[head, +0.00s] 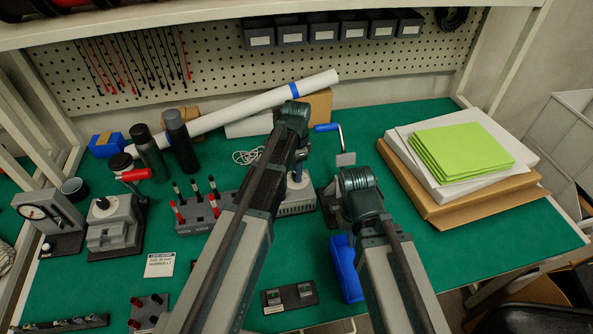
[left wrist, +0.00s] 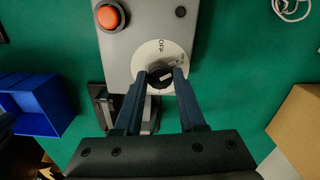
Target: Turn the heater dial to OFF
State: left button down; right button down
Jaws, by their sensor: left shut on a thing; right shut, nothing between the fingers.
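The heater (head: 296,203) is a light grey box near the middle of the bench, partly hidden by my left arm. In the left wrist view its top face (left wrist: 128,50) carries a white dial plate (left wrist: 148,54) marked OFF at its upper edge. A black dial knob (left wrist: 160,80) with a white mark sits on the plate. The mark runs roughly sideways, not at the OFF lettering. My left gripper (left wrist: 163,74) is shut on the knob, one dark blue finger each side. My right arm's wrist (head: 361,190) shows right of the heater; its fingers are hidden.
An orange button (left wrist: 110,15) is on the heater. A blue bin (head: 345,268) stands near my right arm. A dark fixture (head: 328,204) is close to the heater's right. A cardboard box (head: 318,104) is behind. Bench is clear at right front.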

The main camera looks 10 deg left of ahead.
pick_arm(q)
jog(key=n, duration=0.5)
jog(key=shift+n, duration=0.4)
jog(key=n, duration=0.6)
dwell(0.5)
jog(key=c, duration=0.5)
grip_release()
jog(key=shift+r, duration=0.15)
